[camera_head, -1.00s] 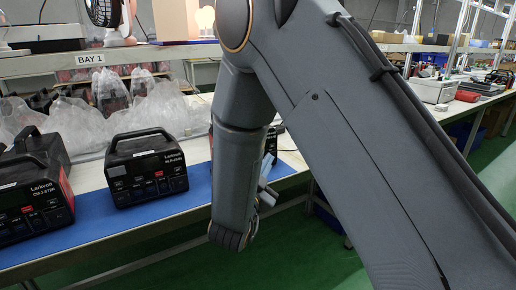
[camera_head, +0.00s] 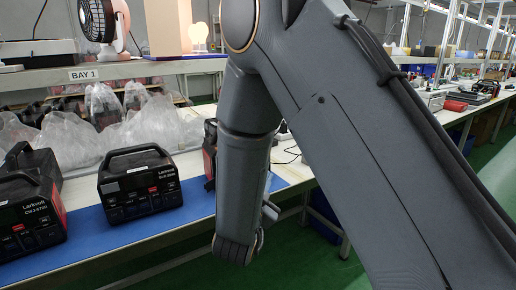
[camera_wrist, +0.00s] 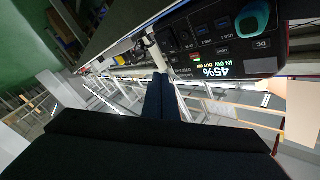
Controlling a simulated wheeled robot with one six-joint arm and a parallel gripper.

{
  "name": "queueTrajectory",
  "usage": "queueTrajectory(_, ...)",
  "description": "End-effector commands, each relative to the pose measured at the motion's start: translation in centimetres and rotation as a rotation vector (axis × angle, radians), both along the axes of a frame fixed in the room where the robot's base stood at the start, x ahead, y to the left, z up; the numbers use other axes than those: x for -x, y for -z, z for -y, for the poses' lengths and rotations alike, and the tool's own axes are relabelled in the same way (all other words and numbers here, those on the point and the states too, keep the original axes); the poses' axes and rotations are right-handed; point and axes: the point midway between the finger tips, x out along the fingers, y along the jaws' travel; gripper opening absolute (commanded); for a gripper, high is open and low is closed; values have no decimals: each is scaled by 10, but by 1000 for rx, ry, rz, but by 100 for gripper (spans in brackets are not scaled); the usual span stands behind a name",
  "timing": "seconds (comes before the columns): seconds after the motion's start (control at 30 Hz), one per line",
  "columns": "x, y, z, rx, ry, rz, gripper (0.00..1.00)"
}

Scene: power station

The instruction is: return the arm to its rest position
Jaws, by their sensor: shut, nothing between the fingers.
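My arm (camera_head: 340,130) fills the right and middle of the head view, folded with its forearm (camera_head: 245,150) hanging down in front of the bench. My gripper is mostly hidden behind the forearm there. In the wrist view my gripper (camera_wrist: 160,90) is shut, its dark fingers together with nothing between them. A black power station (camera_wrist: 225,45) with a lit display reading 45% is beside and above the fingertips in that view, apart from them as far as I can see.
Two black power stations, one at left (camera_head: 28,205) and one nearer the middle (camera_head: 140,185), stand on a blue mat (camera_head: 90,235). Another (camera_head: 209,155) is partly hidden behind my forearm. Clear bags (camera_head: 70,140) lie behind, under the BAY 1 shelf (camera_head: 150,68). Green floor (camera_head: 300,265) is open below.

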Motion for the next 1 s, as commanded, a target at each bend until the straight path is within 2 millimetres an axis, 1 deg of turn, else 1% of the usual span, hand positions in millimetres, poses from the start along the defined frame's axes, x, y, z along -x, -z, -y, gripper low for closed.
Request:
queueTrajectory(0.03, -5, -5, 8, -9, -14, -57, 0)
queueTrajectory(0.1, -9, -4, 16, -14, -54, -163, 0)
queueTrajectory(0.17, -9, -2, 22, -13, -95, -261, 0)
queueTrajectory(0.23, -5, 1, 30, -6, -145, -374, 0)
queueTrajectory(0.37, 16, 4, 44, 22, -246, -582, 0)
queueTrajectory(0.47, 43, 4, 58, 54, -325, -741, 0)
queueTrajectory(0.57, 79, 2, 75, 95, -401, -898, 0)
queueTrajectory(0.6, 95, 1, 83, 112, -432, -963, 0)
queueTrajectory(0.67, 122, -3, 97, 140, -474, -1059, 0)
queueTrajectory(0.7, 142, -6, 106, 161, -503, -1124, 0)
queueTrajectory(0.77, 172, -11, 121, 189, -543, -1220, 0)
queueTrajectory(0.8, 192, -15, 132, 206, -568, -1282, 0)
queueTrajectory(0.87, 221, -21, 146, 230, -599, -1370, 0)
queueTrajectory(0.9, 239, -25, 155, 245, -617, -1422, 0)
queueTrajectory(1.0, 275, -34, 173, 271, -652, -1528, 0)
